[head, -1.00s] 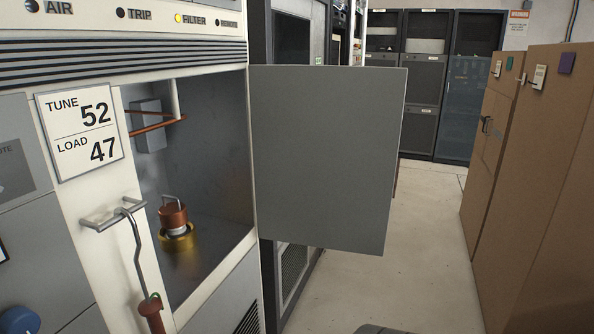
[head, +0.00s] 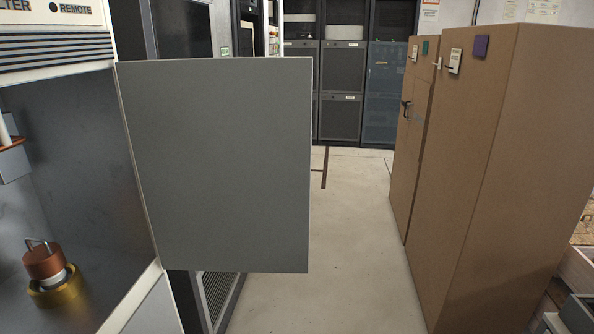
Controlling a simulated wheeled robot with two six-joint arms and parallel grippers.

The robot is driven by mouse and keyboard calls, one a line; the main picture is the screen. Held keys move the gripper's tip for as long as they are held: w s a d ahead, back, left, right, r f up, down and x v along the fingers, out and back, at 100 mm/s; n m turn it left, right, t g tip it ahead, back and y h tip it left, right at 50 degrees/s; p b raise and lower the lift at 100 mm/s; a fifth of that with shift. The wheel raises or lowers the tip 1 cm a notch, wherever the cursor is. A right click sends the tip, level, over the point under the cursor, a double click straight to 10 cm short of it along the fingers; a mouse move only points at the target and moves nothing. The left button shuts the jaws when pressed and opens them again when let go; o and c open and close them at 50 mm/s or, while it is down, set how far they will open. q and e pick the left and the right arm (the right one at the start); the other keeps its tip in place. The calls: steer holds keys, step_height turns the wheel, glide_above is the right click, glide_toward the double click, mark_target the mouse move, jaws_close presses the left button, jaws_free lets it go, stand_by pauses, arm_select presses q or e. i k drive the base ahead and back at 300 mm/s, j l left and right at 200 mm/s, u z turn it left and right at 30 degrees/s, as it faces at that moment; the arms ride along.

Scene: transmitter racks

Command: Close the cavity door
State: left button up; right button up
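The cavity door (head: 222,165) is a flat grey panel. It stands wide open, hinged along its left edge at the right side of the cavity opening, and sticks out over the aisle. The open cavity (head: 75,160) shows at the left, with grey inner walls. Inside it a copper-coloured cylinder with a wire handle (head: 44,262) sits on a gold ring (head: 58,290). Neither of my grippers shows in the head view.
Brown cabinets (head: 480,170) line the right side of the aisle. Dark equipment racks (head: 340,90) stand at the back. The pale floor (head: 350,240) between the door and the brown cabinets is clear. Open drawers or boxes (head: 578,275) show at the lower right edge.

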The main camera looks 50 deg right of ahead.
mark_target(222, 147)
steer(key=i+l+z, duration=0.15)
steer(key=z, duration=0.25)
steer(key=i+l+z, duration=0.15)
steer(key=l+z, duration=0.25)
steer(key=i+l+z, duration=0.1)
steer(key=z, duration=0.3)
steer(key=i+z, duration=0.35)
steer(key=i+l, duration=0.15)
steer(key=i, duration=0.15)
steer(key=i+l, duration=0.1)
steer(key=i, duration=0.2)
steer(key=i+u, duration=0.2)
steer(key=u, duration=0.25)
steer(key=i+l+u, duration=0.15)
steer(key=u, duration=0.3)
steer(key=i+l+u, duration=0.15)
steer(key=u, duration=0.3)
steer(key=i+l+u, duration=0.1)
steer(key=l+u, duration=0.2)
steer(key=u, duration=0.15)
steer(key=l+u, duration=0.3)
steer(key=u, duration=0.15)
steer(key=l+u, duration=0.3)
steer(key=u, duration=0.15)
steer(key=l+u, duration=0.3)
steer(key=u, duration=0.2)
